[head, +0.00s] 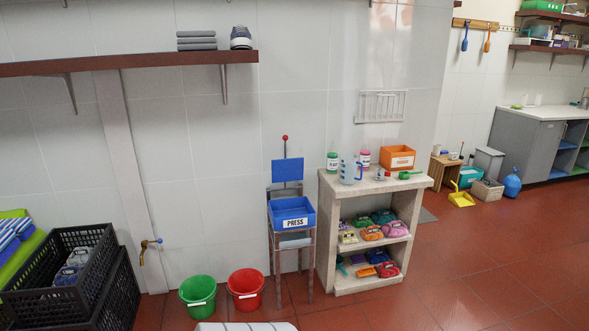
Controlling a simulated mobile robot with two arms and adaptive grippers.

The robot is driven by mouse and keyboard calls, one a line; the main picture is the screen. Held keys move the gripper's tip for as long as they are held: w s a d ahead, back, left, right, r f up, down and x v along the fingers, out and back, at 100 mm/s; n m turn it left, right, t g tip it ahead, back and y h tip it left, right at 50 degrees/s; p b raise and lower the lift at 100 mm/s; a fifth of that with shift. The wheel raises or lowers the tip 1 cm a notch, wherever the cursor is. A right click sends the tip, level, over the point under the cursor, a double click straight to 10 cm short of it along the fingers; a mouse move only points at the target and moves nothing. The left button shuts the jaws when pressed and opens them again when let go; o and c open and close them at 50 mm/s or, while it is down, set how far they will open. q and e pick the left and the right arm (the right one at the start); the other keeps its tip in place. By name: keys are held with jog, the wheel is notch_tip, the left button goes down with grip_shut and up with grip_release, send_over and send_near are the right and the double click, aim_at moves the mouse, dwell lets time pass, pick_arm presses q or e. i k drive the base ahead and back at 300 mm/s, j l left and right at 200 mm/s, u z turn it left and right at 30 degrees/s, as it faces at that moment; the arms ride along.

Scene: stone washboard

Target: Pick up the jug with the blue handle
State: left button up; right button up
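A clear jug (347,172) with a blue handle stands upright on the stone top of a shelf unit (333,192), near its left end. The handle is on the jug's right side. A green-labelled jar (332,162) stands to the left and behind it, and a pink-and-white bottle (365,158) stands just behind it to the right. Neither of my grippers shows in the head view.
An orange box (398,158) and a green scoop (405,175) share the stone top. The press stand (291,214) is left of the unit. Green (198,294) and red (246,289) buckets sit on the floor. Red floor tiles (450,270) are clear at the right.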

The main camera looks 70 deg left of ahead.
aim_at(348, 163)
jog(key=u, duration=2.05)
jog(key=z, duration=2)
jog(key=u, duration=1.95)
jog(key=i+j, duration=0.25)
jog(key=i, duration=0.3)
jog(key=i+j+u, duration=0.1)
jog(key=i+j, duration=0.15)
jog(key=i, duration=0.25)
jog(key=i+j, duration=0.2)
jog(key=i, duration=0.35)
